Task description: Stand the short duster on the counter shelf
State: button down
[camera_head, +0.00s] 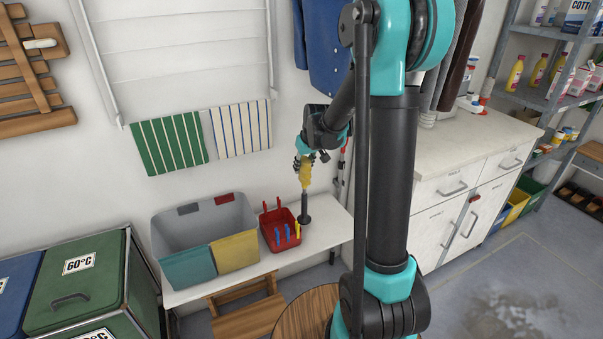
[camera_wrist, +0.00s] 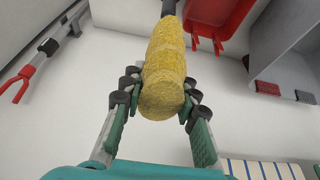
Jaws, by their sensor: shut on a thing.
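The short duster has a fluffy yellow head (camera_head: 305,172) and a dark handle (camera_head: 304,203) with a wide dark foot at its lower end. It is upright, head up, over the white counter shelf (camera_head: 326,225), just right of the red basket. I cannot tell whether its foot touches the shelf. My gripper (camera_head: 304,162) is shut on the yellow head from above. In the wrist view, the fingers of my gripper (camera_wrist: 160,98) press on both sides of the yellow head (camera_wrist: 163,75); most of the handle is outside that view.
The red basket (camera_head: 268,233) with clothes pegs stands close left of the duster. A grey bin with coloured front panels (camera_head: 193,227) stands farther left on the shelf. A red-tipped grabber (camera_wrist: 22,80) hangs on the wall. A white cabinet (camera_head: 425,200) stands to the right.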

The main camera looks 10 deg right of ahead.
jog(key=shift+w+a, duration=0.2)
jog(key=shift+w, duration=0.3)
notch_tip(320, 180, down, 4)
jog(key=shift+w+r, duration=0.1)
jog(key=shift+r, duration=0.1)
jog(key=c, duration=1.2)
grip_release()
jog(key=shift+o, duration=0.2)
jog(key=shift+r, duration=0.15)
